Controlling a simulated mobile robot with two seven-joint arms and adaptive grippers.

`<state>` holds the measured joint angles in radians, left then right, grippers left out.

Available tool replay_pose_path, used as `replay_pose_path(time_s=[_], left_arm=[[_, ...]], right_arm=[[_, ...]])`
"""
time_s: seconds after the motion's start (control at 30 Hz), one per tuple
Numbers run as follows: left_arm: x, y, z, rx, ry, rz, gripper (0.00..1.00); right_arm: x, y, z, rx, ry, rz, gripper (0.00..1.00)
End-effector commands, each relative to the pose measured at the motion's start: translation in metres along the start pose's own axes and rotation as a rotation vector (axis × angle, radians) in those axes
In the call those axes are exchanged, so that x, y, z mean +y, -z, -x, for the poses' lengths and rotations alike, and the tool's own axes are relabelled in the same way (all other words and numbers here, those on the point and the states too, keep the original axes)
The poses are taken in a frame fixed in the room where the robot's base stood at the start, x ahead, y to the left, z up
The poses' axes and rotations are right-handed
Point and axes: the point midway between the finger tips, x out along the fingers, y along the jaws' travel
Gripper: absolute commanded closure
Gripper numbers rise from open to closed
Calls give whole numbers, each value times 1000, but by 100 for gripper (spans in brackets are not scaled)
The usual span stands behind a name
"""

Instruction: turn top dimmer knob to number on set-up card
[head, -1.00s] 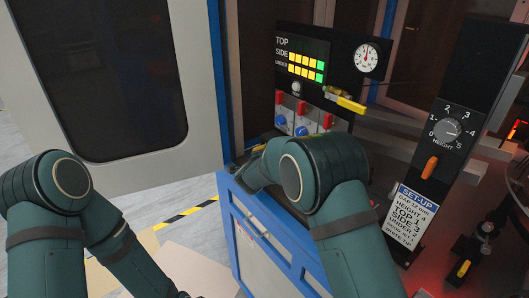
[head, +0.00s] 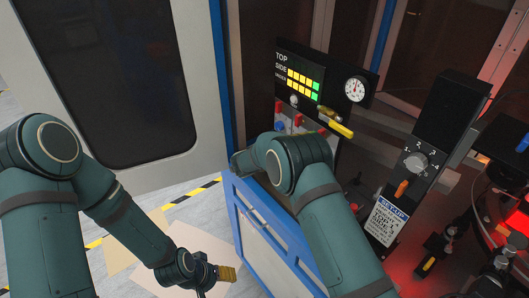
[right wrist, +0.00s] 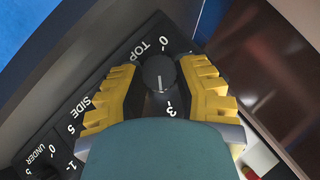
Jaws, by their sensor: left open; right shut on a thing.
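The top dimmer knob (right wrist: 158,71) is a dark round knob beside the word TOP in the right wrist view. A short white mark shows on it; its exact setting is hard to tell. My right gripper (right wrist: 161,85) has its yellow fingers on both sides of this knob, shut on it. In the head view my right forearm hides that gripper and the knob. The set-up card (head: 386,221) is blue and white, on the panel at right; its text is too blurred to read now, but "TOP 1" was legible earlier. My left gripper (head: 222,273) is open and empty, low over the floor.
A black display (head: 300,78) with yellow and green bars and a round gauge (head: 355,89) are at the back. A HEIGHT dial (head: 415,163) is above the card. SIDE and UNDER labels lie beside the top knob. A blue frame (head: 265,230) edges the machine.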

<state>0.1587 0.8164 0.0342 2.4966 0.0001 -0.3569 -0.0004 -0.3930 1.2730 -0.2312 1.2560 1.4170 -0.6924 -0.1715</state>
Motion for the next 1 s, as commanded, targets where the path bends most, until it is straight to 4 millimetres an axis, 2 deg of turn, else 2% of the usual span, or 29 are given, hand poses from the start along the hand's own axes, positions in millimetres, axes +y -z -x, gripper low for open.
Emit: replay_pose_path(time_s=[0.8, 0.83, 0.9, 1.0], left_arm=[[2, 1, 6, -1, 0, -1, 35], [2, 1, 6, -1, 0, -1, 35], [2, 1, 6, -1, 0, -1, 35], [2, 1, 6, -1, 0, -1, 35]], right_arm=[[0, 2, -1, 4, -59, 59, 100], [0, 2, -1, 4, -59, 59, 62], [0, 1, -1, 3, -59, 59, 38], [0, 1, -1, 3, -59, 59, 35]])
